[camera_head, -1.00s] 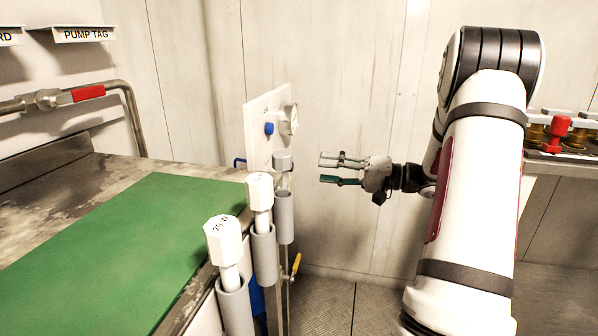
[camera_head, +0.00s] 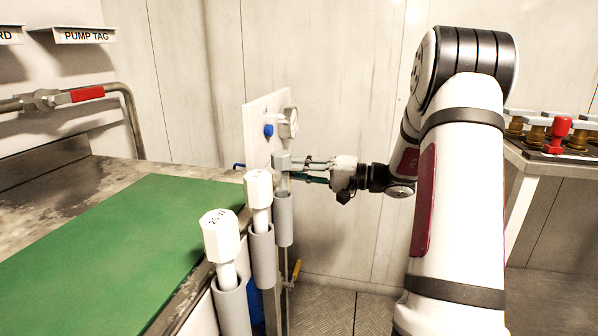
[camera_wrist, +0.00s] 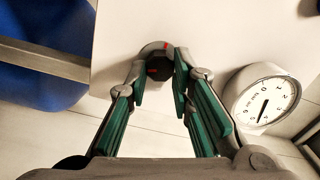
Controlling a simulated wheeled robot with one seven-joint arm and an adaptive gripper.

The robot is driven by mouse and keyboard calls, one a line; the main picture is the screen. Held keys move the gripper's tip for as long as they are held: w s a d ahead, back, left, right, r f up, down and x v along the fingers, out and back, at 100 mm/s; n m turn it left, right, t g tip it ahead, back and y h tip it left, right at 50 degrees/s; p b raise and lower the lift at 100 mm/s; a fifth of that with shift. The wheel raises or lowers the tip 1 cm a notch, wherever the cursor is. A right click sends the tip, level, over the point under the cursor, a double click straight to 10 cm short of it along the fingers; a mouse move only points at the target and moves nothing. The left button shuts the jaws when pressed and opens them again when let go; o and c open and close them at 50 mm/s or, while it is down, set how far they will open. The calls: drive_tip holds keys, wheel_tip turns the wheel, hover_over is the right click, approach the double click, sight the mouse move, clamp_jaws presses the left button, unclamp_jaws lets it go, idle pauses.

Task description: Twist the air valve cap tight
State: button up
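The air valve cap, a dark round cap with red marks (camera_wrist: 158,70), shows in the wrist view on a pale panel, with a grey ring around its far side. My gripper (camera_wrist: 161,80) has green-padded fingers spread to either side of the cap. They are apart, and I cannot tell whether they touch it. In the head view my gripper (camera_head: 304,169) reaches left toward the white panel (camera_head: 257,115), its tips close behind a grey-capped tube. The cap cannot be made out in the head view.
A dial gauge (camera_wrist: 264,98) sits right of the fingers. A blue knob (camera_head: 268,130) is on the panel. White-capped tools (camera_head: 222,235) stand in grey tubes along the bench with the green mat (camera_head: 120,240). A red-handled valve (camera_head: 560,130) stands at right.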

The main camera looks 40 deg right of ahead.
clamp_jaws()
drive_tip(key=m+p, duration=0.6)
drive_tip(key=m, duration=0.1)
drive_tip(key=m+p, duration=1.3)
drive_tip(key=m, duration=0.1)
drive_tip(key=shift+s+a+f, duration=0.1)
drive_tip(key=shift+s+f, duration=0.1)
drive_tip(key=shift+f, duration=0.1)
drive_tip(key=shift+m+p, duration=0.3)
drive_tip(key=shift+m, duration=0.1)
drive_tip(key=o, duration=0.8)
unclamp_jaws()
